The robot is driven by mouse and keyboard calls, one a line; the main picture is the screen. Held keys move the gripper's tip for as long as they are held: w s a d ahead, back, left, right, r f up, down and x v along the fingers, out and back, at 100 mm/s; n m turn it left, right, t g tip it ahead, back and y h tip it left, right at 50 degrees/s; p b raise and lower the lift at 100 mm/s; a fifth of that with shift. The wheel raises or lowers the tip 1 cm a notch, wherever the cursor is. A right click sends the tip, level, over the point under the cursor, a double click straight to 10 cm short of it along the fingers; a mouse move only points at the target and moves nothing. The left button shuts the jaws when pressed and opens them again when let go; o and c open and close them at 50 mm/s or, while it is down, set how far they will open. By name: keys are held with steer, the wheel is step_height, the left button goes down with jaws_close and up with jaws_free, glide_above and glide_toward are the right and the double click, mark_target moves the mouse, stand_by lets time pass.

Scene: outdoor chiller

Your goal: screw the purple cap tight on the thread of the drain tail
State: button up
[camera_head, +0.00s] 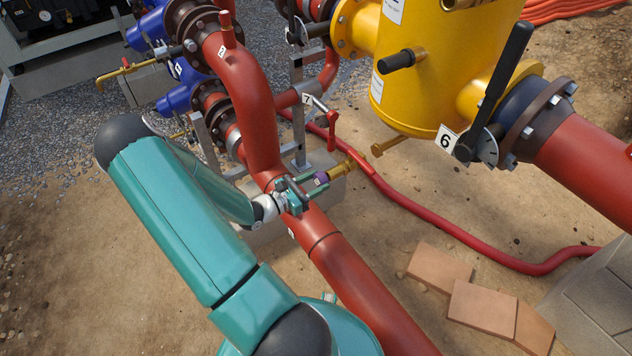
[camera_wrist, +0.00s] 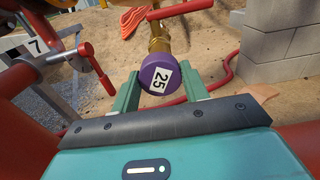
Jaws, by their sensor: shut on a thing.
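In the head view the cap (camera_head: 321,178) shows small at the tip of my gripper (camera_head: 311,182). The brass drain tail (camera_head: 344,167) lies directly beyond the cap, in line with it. In the wrist view the drain tail (camera_wrist: 158,42) rises behind the cap.
A thick red pipe (camera_head: 345,265) runs below my gripper. A red-handled valve (camera_head: 329,125) labelled 7 stands close by the drain tail. A red hose (camera_head: 430,230) crosses the sandy ground. A yellow vessel (camera_head: 410,85) and black lever (camera_head: 497,85) are at upper right.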

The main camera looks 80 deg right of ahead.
steer(key=shift+s+d, duration=0.2)
steer(key=shift+d, duration=0.05)
steer(key=shift+s+d, duration=0.25)
steer(key=shift+s+d, duration=0.2)
steer(key=shift+d, duration=0.05)
steer(key=shift+s+d, duration=0.1)
steer(key=shift+d, duration=0.05)
stand_by(0.5)
steer(key=m, duration=0.5)
steer(key=shift+m, duration=0.4)
steer(key=shift+s+m, duration=0.15)
steer(key=shift+m, duration=0.95)
